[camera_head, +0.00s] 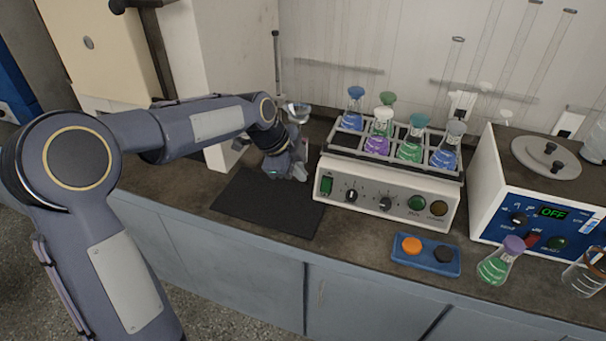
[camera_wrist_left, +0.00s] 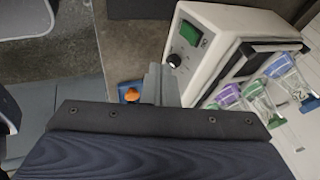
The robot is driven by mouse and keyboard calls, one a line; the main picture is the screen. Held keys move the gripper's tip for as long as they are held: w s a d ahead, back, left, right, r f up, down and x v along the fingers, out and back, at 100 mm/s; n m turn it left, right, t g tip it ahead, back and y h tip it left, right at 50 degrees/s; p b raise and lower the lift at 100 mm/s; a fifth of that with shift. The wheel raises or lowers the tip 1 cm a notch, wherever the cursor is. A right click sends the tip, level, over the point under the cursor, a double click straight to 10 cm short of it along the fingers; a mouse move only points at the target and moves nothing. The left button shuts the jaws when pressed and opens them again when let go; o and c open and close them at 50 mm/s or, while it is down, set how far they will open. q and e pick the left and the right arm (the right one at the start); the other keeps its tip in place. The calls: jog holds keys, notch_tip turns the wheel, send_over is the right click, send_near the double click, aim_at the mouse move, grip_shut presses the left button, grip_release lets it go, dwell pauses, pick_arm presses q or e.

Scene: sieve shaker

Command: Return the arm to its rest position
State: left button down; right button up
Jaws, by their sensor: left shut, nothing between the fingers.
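My left arm comes in from the left in the head view and reaches over the bench. My left gripper (camera_head: 299,172) is over the right part of the black mat (camera_head: 262,204), just left of the shaker (camera_head: 388,188). Its fingers also show in the left wrist view (camera_wrist_left: 160,84); they are shut with nothing between them. The shaker's rack holds several stoppered flasks with blue, purple and green liquid. In the left wrist view the shaker (camera_wrist_left: 205,50) lies to the right of the fingers. My right gripper is not in view.
A blue tray (camera_head: 427,264) with an orange and a black stopper lies in front of the shaker. A heater unit (camera_head: 535,215) reading OFF stands at the right. The mat is bare.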

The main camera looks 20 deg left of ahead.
pick_arm(q)
jog(key=shift+s, duration=0.1)
dwell(0.3)
jog(key=s+a+r+n+t, duration=0.1)
jog(key=s+r+n, duration=0.1)
jog(key=s+n, duration=0.45)
jog(key=s+a+r+n, duration=0.2)
jog(key=s+n, duration=0.1)
jog(key=s, duration=0.7)
jog(key=s+f+n, duration=0.2)
jog(key=s+n, duration=0.3)
jog(key=s, duration=0.1)
jog(key=s+d+f+n, duration=0.1)
jog(key=s+f+n, duration=0.1)
jog(key=s+n, duration=0.3)
jog(key=s, duration=0.2)
jog(key=shift+s+d+f+t, duration=0.25)
jog(key=shift+s+d+t, duration=0.05)
jog(key=shift+t, duration=0.1)
